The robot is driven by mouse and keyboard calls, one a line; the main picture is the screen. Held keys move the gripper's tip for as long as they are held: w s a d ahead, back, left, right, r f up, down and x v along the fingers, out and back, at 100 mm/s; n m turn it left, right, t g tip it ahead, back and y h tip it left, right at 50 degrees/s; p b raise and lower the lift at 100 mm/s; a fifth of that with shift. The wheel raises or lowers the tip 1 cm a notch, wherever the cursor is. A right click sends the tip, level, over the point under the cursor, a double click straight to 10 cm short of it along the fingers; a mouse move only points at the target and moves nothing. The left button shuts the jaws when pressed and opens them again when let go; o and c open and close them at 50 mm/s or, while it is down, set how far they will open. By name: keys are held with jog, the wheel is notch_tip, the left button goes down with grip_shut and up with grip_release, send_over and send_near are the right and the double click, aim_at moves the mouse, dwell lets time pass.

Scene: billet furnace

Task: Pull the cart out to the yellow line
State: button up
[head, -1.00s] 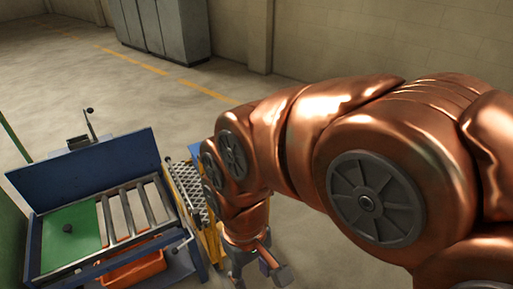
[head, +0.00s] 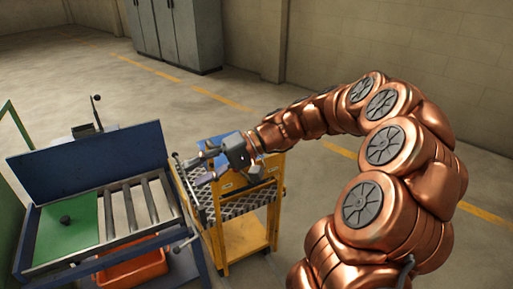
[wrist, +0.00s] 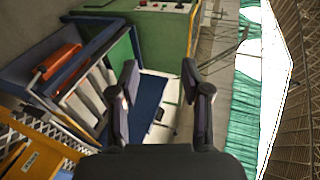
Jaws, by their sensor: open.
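The cart (head: 244,240) is yellow, with a dark diamond-mesh shelf, and stands upright on the floor right of the roller table. Part of its yellow frame and mesh shows at lower left in the wrist view (wrist: 30,158). My gripper (head: 200,167) is open above the cart's top, toward its left side, and hides part of it. In the wrist view its two fingers (wrist: 163,85) are apart with nothing between them. Whether it touches the cart cannot be told. The broken yellow line (head: 222,98) runs across the floor behind the cart and on to the right.
A blue roller table (head: 85,165) with a green plate (head: 62,235) stands close to the cart's left. An orange bin (head: 132,269) sits under it. Grey lockers (head: 170,35) stand at the back wall. A green cabinet (wrist: 168,45) shows in the wrist view. Floor behind the cart is clear.

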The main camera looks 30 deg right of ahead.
jog(key=w+d+f+m+t+b, duration=0.2)
jog(key=d+t, duration=0.2)
jog(key=d, duration=0.5)
jog(key=w+d+f+m+t+h+b, duration=0.15)
jog(key=d+t, duration=0.25)
jog(key=d, duration=0.6)
jog(key=w+d+f+m+t+y+b, duration=0.1)
jog(key=w+d+f+m+t, duration=0.2)
jog(key=d, duration=0.6)
jog(key=shift+n+t+h, duration=0.25)
jog(key=shift+t, duration=0.05)
jog(key=shift+x, duration=3.5)
jog(key=shift+s+a+r, duration=0.1)
jog(key=shift+s+a, duration=0.05)
jog(key=shift+a, duration=0.05)
grip_shut()
